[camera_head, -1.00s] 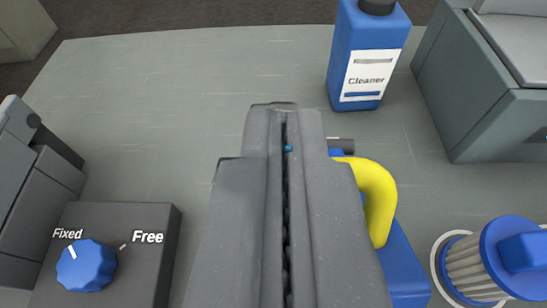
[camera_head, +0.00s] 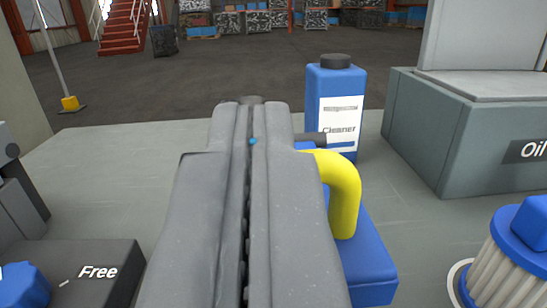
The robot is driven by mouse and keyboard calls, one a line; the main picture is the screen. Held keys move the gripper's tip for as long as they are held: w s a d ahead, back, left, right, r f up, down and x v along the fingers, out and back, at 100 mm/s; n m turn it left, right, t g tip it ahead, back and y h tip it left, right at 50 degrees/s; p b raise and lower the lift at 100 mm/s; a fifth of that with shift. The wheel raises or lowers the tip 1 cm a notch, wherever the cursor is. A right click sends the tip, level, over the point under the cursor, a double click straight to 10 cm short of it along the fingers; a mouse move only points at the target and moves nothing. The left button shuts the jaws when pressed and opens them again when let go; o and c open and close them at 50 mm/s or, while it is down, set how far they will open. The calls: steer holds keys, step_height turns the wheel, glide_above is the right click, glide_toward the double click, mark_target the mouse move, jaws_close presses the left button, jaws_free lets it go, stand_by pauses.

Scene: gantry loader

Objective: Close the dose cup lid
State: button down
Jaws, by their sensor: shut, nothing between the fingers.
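I cannot make out a dose cup or its lid for certain in this view. My gripper (camera_head: 252,112) is shut and empty, seen from behind in the middle of the picture, pointing away over the grey bench. It hides the part of the bench behind it. A blue block with a yellow curved handle (camera_head: 344,190) stands just right of my gripper, partly hidden by it. A grey box marked "Oil" (camera_head: 455,135) stands at the right, with a grey panel (camera_head: 485,35) raised at its back; its label is cut off by the frame edge.
A blue Cleaner bottle (camera_head: 325,85) stands upright behind the yellow handle. A ribbed white container with a blue top (camera_head: 505,255) is at the lower right. A dark box marked "Free" with a blue knob (camera_head: 22,288) is at the lower left.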

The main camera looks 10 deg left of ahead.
steer(key=shift+s+a, duration=0.1)
stand_by(0.3)
steer(key=shift+r, duration=0.45)
steer(key=r, duration=0.1)
steer(key=r+p, duration=0.1)
steer(key=r, duration=0.1)
steer(key=shift+w+r, duration=0.15)
steer(key=shift+w, duration=0.25)
steer(key=b+v, duration=0.9)
steer(key=b, duration=0.2)
steer(key=shift+s, duration=0.4)
